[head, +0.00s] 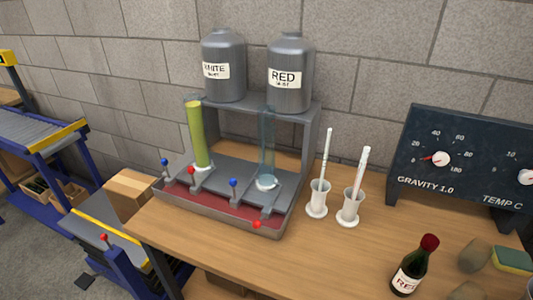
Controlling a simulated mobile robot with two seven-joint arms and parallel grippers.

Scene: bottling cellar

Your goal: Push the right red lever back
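The right red lever (257,224) is on the front right of the grey dispenser stand (305,135). Its red knob hangs low, tilted forward over the front edge of the red tray (208,210). The left red lever (191,170) stands upright by the left tube (197,135), which holds yellow-green liquid. A blue lever (234,183) stands upright left of the right red lever, and another blue lever (165,161) is at the far left. The right tube (267,145) looks clear and empty. Neither of my grippers is in view.
Two grey tanks, labelled white (224,65) and red (290,72), sit on the stand. Two white holders (318,198) with rods stand to its right. A dark bottle (410,270) and a gauge panel (455,160) are further right. The wooden table (270,265) in front is clear.

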